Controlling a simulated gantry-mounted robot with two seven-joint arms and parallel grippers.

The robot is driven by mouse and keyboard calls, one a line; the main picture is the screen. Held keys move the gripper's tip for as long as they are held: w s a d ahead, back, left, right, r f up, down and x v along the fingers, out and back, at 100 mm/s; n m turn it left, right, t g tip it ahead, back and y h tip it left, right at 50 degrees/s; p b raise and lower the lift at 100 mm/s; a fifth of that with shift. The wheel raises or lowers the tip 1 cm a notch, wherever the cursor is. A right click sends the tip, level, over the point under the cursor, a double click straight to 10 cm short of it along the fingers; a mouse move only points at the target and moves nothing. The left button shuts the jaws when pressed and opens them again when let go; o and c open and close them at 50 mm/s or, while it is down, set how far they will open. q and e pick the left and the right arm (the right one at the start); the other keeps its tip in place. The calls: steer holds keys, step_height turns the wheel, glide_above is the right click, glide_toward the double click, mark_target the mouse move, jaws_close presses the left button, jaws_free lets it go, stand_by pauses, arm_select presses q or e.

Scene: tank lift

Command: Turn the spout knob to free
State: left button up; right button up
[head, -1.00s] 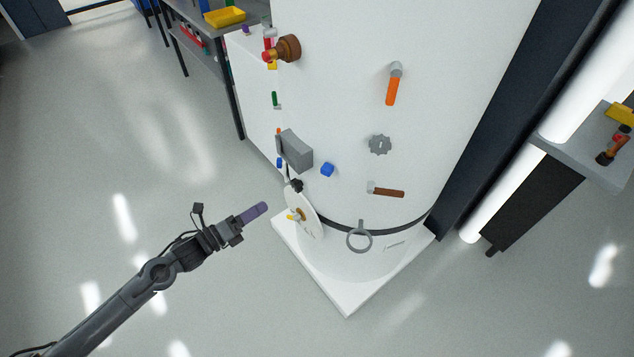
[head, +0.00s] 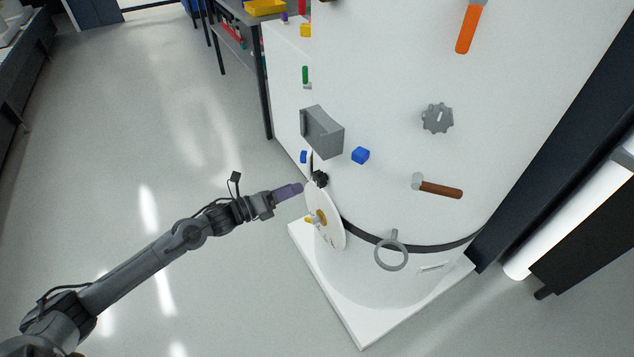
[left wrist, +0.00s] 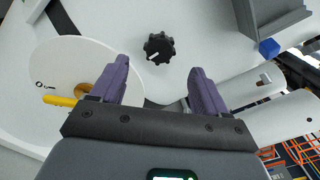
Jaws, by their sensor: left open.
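A black ridged knob (head: 320,179) with a white pointer line sits on the white tank (head: 390,60), just above a white disc (head: 335,232). In the left wrist view the knob (left wrist: 158,47) shows between and beyond my fingertips, with free space around it. The disc (left wrist: 70,75) carries markings and a yellow lever (left wrist: 60,101); I cannot tell which of these is named the spout knob. My left gripper (head: 297,188) has purple fingers, open and empty (left wrist: 158,68), left of the knob and apparently apart from it. My right gripper is out of view.
A grey box (head: 323,132) juts from the tank above the knob, with a blue block (head: 360,155) beside it. A grey ring (head: 391,252) and a brown handle (head: 440,190) are farther right. The floor at left is clear.

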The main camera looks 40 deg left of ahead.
mark_target(316, 180)
arm_select(q)
steer(key=b+x, duration=0.3)
steer(key=x, duration=0.5)
steer(key=shift+w+d, duration=0.25)
steer(key=shift+w, duration=0.1)
steer(key=c, duration=1)
